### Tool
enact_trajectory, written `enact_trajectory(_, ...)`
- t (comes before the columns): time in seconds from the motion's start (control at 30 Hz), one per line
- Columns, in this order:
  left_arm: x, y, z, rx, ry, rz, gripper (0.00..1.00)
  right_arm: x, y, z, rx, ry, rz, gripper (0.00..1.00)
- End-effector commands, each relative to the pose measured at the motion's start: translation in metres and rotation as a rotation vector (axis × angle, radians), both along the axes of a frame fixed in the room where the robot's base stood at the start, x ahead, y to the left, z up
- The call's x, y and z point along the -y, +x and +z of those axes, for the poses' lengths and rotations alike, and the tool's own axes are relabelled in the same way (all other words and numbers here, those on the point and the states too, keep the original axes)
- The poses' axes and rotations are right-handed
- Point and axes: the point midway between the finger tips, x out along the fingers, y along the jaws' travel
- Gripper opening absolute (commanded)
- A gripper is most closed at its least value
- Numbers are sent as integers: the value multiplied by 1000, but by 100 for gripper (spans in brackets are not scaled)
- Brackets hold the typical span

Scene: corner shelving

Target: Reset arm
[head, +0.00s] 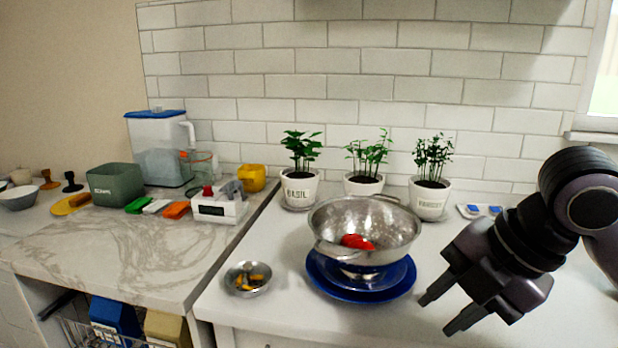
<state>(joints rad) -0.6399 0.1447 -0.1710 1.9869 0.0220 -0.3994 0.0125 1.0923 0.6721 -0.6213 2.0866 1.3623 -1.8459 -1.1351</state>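My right gripper (443,312) is at the right, above the white counter, with its two fingers apart and nothing between them. It is to the right of a blue plate (398,291) and apart from it. My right arm comes in from the right edge. A metal colander (335,218) stands on the blue plate and holds a red item (356,242). My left gripper does not show.
A small metal bowl (247,278) with yellow pieces sits left of the plate. Potted herbs (299,191) line the back wall. A marble counter (140,240) at left holds a green bin (115,184) and a clear container (160,150). The front right counter is clear.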

Motion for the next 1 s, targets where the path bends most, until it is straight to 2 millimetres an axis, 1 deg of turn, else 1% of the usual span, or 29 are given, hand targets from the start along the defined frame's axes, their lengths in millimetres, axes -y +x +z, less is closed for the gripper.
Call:
enact_trajectory(0.03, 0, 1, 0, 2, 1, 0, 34, -6, -1, -17, -25, 28, -37, 33)
enact_trajectory(0.1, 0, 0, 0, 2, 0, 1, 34, -13, -2, -35, -48, 67, -108, 33)
enact_trajectory(0.3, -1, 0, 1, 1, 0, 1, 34, -27, -8, -86, -123, 185, -326, 33)
enact_trajectory(0.53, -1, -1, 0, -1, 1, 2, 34, -32, -24, -139, -221, 313, -618, 33)
enact_trajectory(0.77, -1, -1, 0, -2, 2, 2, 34, -24, -51, -189, -320, 413, -954, 33)
enact_trajectory(0.87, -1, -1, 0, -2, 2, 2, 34, -16, -65, -209, -359, 443, -1115, 33)
enact_trajectory(1.0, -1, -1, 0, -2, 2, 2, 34, 0, -90, -237, -397, 470, -1350, 33)
